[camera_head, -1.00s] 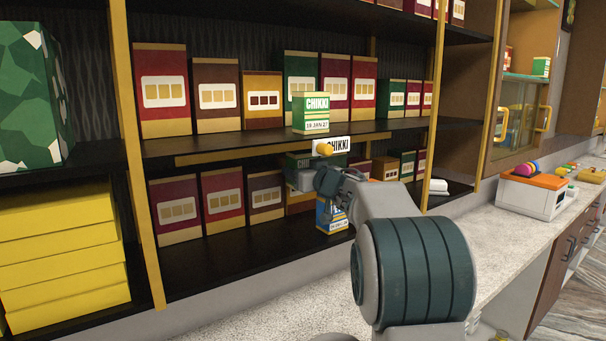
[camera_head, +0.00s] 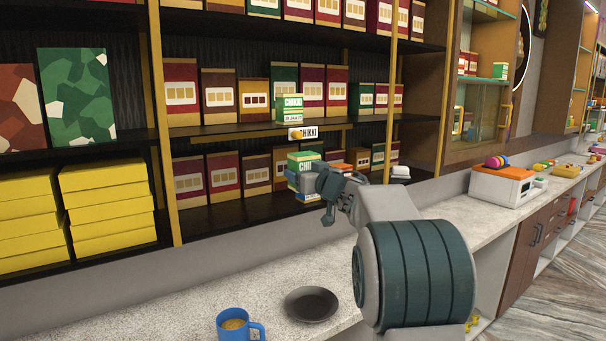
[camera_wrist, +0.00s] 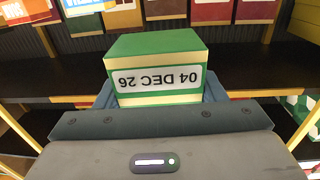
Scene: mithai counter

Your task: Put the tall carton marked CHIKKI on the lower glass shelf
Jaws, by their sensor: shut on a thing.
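My gripper (camera_head: 308,180) is shut on a green and cream carton marked CHI… (camera_head: 303,160), its lettering partly cut off from view. In the wrist view the carton (camera_wrist: 155,60) sits between the two fingers, its date label reading 04 DEC 26 upside down. The carton is in front of the dark rack's lower board. A glass shelf (camera_head: 488,79) with small green and red boxes shows in the wooden cabinet at right; another glass shelf (camera_head: 490,10) is above it. A second CHIKKI carton (camera_head: 291,115), dated 18 JAN 27, stands on the rack's upper board.
Sliding glass doors (camera_head: 480,128) are below the cabinet shelf. A blue mug (camera_head: 233,323) and dark plate (camera_head: 311,305) are on the counter. An orange-topped white machine (camera_head: 502,185) stands further right.

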